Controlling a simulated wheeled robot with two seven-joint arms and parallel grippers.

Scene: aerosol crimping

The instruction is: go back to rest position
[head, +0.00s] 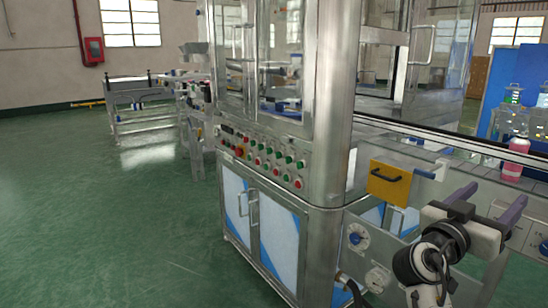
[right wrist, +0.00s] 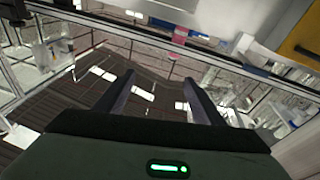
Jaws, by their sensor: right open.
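My right gripper (head: 495,194) is at the lower right of the head view, in front of the steel machine's conveyor side. Its two dark fingers are spread apart with nothing between them. The right wrist view shows the same open fingers (right wrist: 160,84), with a gap between them and the dark slatted surface beyond. My left gripper is not in view. A pink bottle (head: 515,161) stands on the conveyor beyond the right gripper, apart from it. A pink item also shows at the top of the right wrist view (right wrist: 180,37).
The steel machine cabinet (head: 332,130) with a button panel (head: 262,158) fills the middle. A yellow panel with a dark handle (head: 388,183) is left of the right gripper. Green floor (head: 110,230) is clear at left. A red wall box (head: 94,50) hangs far back.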

